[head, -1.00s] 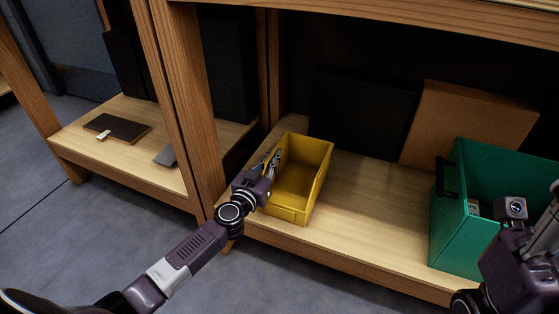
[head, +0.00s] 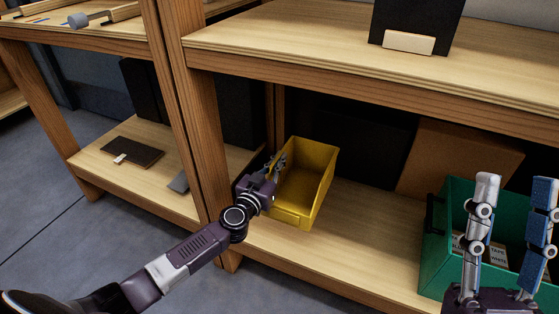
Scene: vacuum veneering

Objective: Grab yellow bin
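The yellow bin (head: 312,190) stands upright on the lower shelf of the right bench, near its front left post, with its open top facing up. My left gripper (head: 278,163) is at the bin's left wall, its fingers by the rim. The fingers are small and overlap the wall, so I cannot tell whether they are closed on it. My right gripper (head: 516,180) is at the lower right, in front of the green bin, away from the yellow bin. Its two fingers point up, spread wide apart with nothing between them.
The green bin (head: 437,250) holds labelled items and stands on the same shelf (head: 365,225) at the right. Brown (head: 455,160) and black panels lean behind. The upper shelf (head: 300,45) hangs above the yellow bin. A wooden post (head: 200,150) stands left of it.

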